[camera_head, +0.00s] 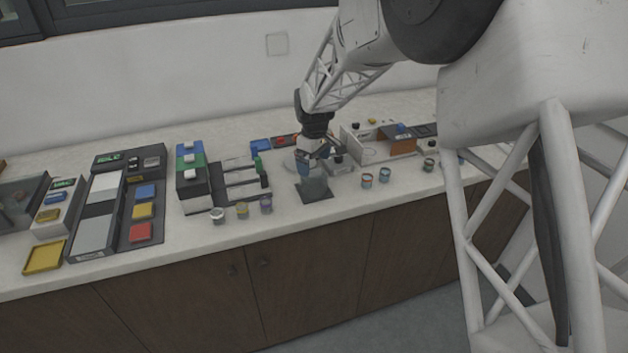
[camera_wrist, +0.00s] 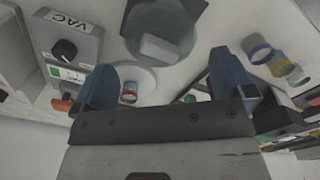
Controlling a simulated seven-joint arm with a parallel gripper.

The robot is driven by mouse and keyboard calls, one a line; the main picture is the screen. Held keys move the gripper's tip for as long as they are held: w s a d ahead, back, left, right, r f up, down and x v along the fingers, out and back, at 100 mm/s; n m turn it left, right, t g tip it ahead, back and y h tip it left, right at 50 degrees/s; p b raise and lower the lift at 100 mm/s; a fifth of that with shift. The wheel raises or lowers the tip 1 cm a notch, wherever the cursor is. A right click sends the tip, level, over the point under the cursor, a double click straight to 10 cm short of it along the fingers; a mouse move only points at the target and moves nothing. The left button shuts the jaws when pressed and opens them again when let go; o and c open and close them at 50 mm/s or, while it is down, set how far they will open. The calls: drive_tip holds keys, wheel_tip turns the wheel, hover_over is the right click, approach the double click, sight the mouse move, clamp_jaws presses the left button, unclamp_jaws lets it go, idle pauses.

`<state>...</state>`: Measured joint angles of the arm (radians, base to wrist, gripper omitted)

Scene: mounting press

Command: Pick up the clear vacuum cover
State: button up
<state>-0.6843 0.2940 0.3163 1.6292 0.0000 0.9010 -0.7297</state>
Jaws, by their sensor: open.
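The clear vacuum cover (camera_head: 313,187) is a see-through, greyish round vessel on a dark square pad (camera_head: 325,196) near the counter's front edge. In the wrist view the cover (camera_wrist: 183,27) is a translucent round shape with a pale block (camera_wrist: 160,48) at its middle. My gripper (camera_head: 315,158) is just above the cover in the head view. In the wrist view my gripper (camera_wrist: 165,82) has its two blue fingers wide apart with nothing held between them. The cover lies beyond the fingertips there, and I cannot tell the exact gap.
A grey box marked VAC (camera_wrist: 68,38) with a black knob stands beside the pad. A small red-banded jar (camera_wrist: 128,92) is on a round white plate (camera_wrist: 146,78).

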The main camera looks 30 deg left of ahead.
sight(313, 170)
drive_tip(key=shift+f, duration=0.5)
drive_tip(key=shift+a+f, duration=0.15)
drive_tip(key=shift+f, duration=2.45)
drive_tip(key=c, duration=0.6)
drive_tip(key=shift+r, duration=0.15)
drive_tip(key=shift+c, duration=0.2)
